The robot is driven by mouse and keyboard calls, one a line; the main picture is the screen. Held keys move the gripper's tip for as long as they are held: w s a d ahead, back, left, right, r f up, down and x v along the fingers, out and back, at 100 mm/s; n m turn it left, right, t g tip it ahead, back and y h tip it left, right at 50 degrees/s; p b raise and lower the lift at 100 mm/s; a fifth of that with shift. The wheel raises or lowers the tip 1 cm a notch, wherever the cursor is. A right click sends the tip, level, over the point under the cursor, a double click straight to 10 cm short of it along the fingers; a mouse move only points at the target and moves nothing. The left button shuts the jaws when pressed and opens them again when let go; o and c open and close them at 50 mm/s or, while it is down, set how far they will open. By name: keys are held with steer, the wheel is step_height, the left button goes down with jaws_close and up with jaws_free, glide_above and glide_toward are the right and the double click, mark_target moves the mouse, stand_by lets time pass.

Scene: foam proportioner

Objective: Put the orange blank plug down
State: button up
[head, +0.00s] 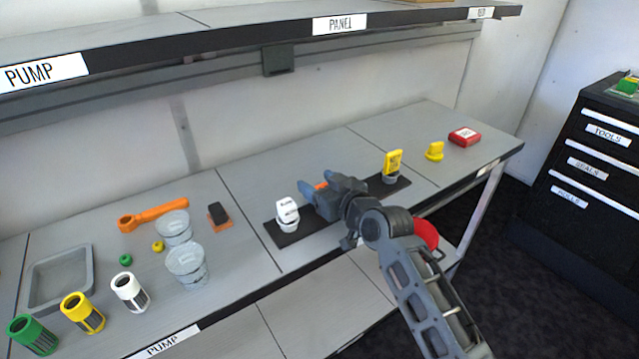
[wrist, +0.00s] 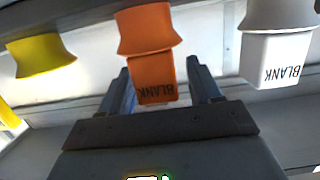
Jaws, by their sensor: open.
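The orange blank plug (wrist: 147,30) is between the fingers of my gripper (wrist: 163,88) in the wrist view, with its BLANK lettering upside down. In the head view only a small orange patch (head: 321,186) of the plug shows behind my gripper (head: 328,188). The gripper is over the middle of a dark strip (head: 318,222) on the bench. The plug's contact with the strip is hidden in the head view.
A white blank plug (head: 287,212) stands left on the strip, a yellow piece (head: 393,163) right. Farther right are another yellow piece (head: 435,151) and a red box (head: 465,136). Clear buckets (head: 187,265), an orange wrench (head: 152,214) and a grey tray (head: 60,278) are left. A shelf overhangs behind.

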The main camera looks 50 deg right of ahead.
steer(key=shift+f, duration=0.2)
steer(key=shift+s+a, duration=0.1)
steer(key=shift+s, duration=0.25)
steer(key=b+v, duration=0.1)
steer(key=v, duration=0.6)
steer(key=shift+a+r+b, duration=0.1)
steer(key=shift+a+b, duration=0.05)
steer(key=shift+b, duration=0.15)
steer(key=s+a+f+n+y, duration=0.1)
steer(key=s+a, duration=0.7)
steer(key=s, duration=0.4)
steer(key=s+a+f+n+y, duration=0.1)
steer(key=s+a+y, duration=0.1)
steer(key=s+a, duration=0.6)
steer(key=s, duration=0.4)
steer(key=shift+a+f+n, duration=0.3)
steer(key=shift+f+n, duration=0.05)
steer(key=shift+n, duration=0.05)
steer(key=shift+y, duration=0.7)
steer(key=s+a+r, duration=0.1)
steer(key=s, duration=0.1)
steer(key=s+a+r, duration=0.1)
steer(key=s, duration=0.1)
steer(key=s+a+r, duration=0.2)
steer(key=shift+s, duration=0.35)
